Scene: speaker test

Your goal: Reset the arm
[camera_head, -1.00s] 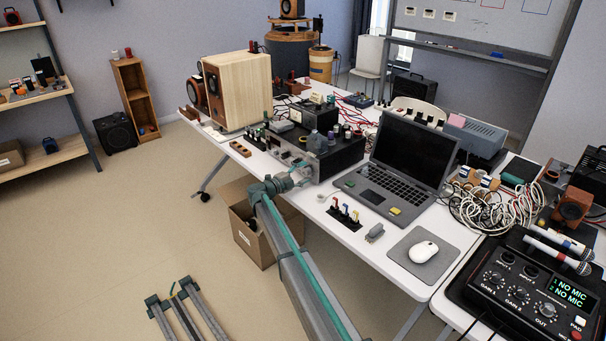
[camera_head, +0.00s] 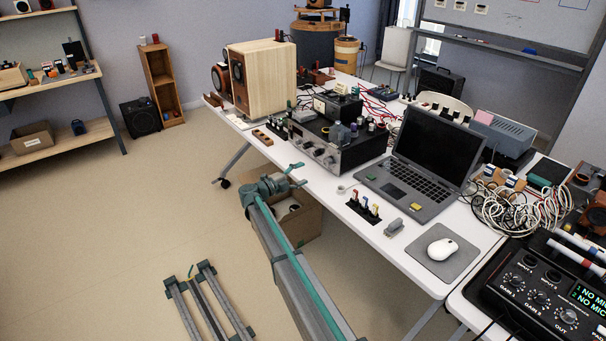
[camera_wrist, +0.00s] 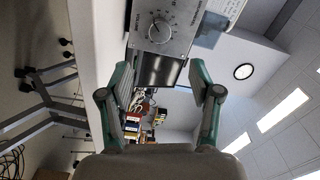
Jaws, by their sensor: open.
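My arm reaches up from the bottom of the head view, and my gripper (camera_head: 298,176) is at the table's front edge. Its green fingers are apart, with nothing between them; the wrist view shows the open gripper (camera_wrist: 159,78) too. The black and silver amplifier (camera_head: 335,152) stands on the table just beyond the gripper. In the wrist view, a grey panel with a knob (camera_wrist: 165,28) lies ahead of the fingers, seemingly apart from them.
The white table (camera_head: 345,215) holds a wooden speaker (camera_head: 262,80), a laptop (camera_head: 415,165), a mouse (camera_head: 442,249) and cables (camera_head: 505,208). A cardboard box (camera_head: 305,218) sits on the floor behind my arm. The floor at left is mostly clear.

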